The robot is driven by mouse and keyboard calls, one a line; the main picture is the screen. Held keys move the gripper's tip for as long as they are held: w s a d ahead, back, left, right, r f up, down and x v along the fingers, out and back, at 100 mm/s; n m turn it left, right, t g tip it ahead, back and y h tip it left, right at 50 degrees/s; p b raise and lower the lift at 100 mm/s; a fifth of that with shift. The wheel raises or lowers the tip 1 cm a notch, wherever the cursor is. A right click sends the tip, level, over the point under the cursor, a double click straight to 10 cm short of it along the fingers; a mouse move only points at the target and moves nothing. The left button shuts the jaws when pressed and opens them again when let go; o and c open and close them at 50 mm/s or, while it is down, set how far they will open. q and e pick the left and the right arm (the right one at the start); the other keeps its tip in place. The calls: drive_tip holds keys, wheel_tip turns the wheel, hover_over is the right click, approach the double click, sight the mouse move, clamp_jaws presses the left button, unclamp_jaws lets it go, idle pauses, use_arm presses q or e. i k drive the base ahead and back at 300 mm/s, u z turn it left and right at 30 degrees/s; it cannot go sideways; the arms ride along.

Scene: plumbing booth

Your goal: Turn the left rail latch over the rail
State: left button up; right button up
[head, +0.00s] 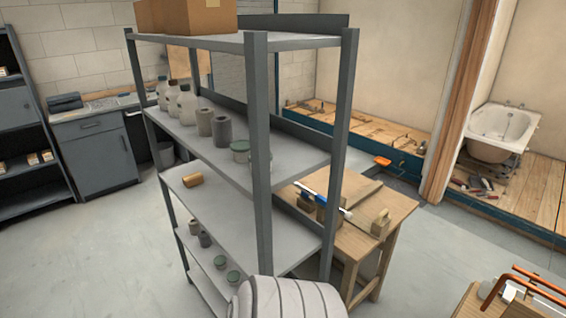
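I cannot make out a rail latch or its rail for certain. A small orange piece (382,161) sits at the near edge of the low wooden platform, too small to tell what it is. A white and blue bar (322,200) lies across wooden blocks on a wooden bench, partly hidden by a shelf post. Neither of my grippers is in view.
A grey metal shelf unit (259,130) stands close in front, with bottles, cans and boxes. The wooden bench (390,207) is behind it. A pale ribbed object (290,298) is at bottom centre. A table with copper pipes (525,285) is at lower right. Floor is clear between.

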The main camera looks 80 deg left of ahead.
sight(321, 200)
drive_tip(key=u, duration=0.9)
drive_tip(key=i, duration=1.75)
drive_tip(key=u, duration=0.05)
